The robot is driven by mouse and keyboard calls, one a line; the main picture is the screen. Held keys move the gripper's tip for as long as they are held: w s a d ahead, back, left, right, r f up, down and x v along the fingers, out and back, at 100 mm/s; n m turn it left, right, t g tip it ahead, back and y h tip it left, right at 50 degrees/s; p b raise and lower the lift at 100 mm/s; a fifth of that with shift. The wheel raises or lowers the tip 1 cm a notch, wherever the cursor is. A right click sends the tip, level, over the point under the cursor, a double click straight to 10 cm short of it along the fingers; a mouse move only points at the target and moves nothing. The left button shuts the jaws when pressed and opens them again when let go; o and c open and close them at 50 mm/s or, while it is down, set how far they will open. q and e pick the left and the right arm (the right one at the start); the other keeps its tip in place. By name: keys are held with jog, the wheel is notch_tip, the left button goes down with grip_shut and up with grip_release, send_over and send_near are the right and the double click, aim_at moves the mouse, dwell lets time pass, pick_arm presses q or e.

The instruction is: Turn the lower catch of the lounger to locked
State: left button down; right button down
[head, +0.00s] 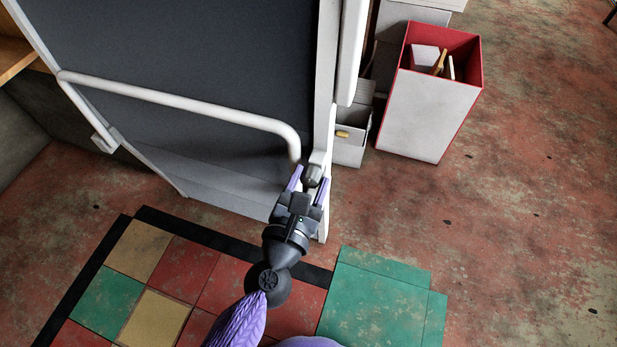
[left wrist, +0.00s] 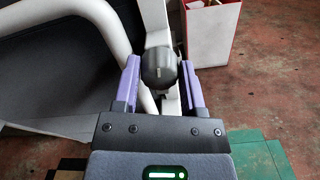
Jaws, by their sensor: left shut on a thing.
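The lounger (head: 200,60) stands upright, with a dark grey panel and a white tube frame. Its lower catch (head: 313,174) is a dark grey knob on the white frame post, near the end of the bent white tube. In the left wrist view the catch (left wrist: 159,68) shows as a round dark knob between the two purple fingers. My left gripper (head: 309,184) is shut on this knob; it also shows in the left wrist view (left wrist: 160,85). The knob's markings and turned position cannot be made out. My right gripper is not in view.
A white bin with a red inside (head: 420,115) stands right of the lounger, holding several items. A small grey drawer box (head: 350,150) stands close behind the catch. Coloured floor tiles (head: 375,300) lie in front, and the floor at right is mostly clear.

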pick_arm(q)
jog(key=m, duration=0.2)
jog(key=shift+a+r+m+p, duration=0.1)
jog(key=shift+m+p, duration=0.2)
jog(key=shift+p, duration=0.05)
jog(key=shift+m, duration=0.9)
jog(key=m+p, duration=0.2)
jog(key=m, duration=0.3)
jog(key=shift+w+r, duration=0.1)
jog(key=shift+w, duration=0.05)
jog(key=m+p, duration=0.1)
jog(key=m, duration=0.3)
jog(key=shift+m+p, duration=0.3)
jog(key=shift+p, duration=0.1)
jog(key=shift+m+p, duration=0.35)
jog(key=shift+m, duration=0.85)
jog(key=shift+c, duration=0.9)
grip_release()
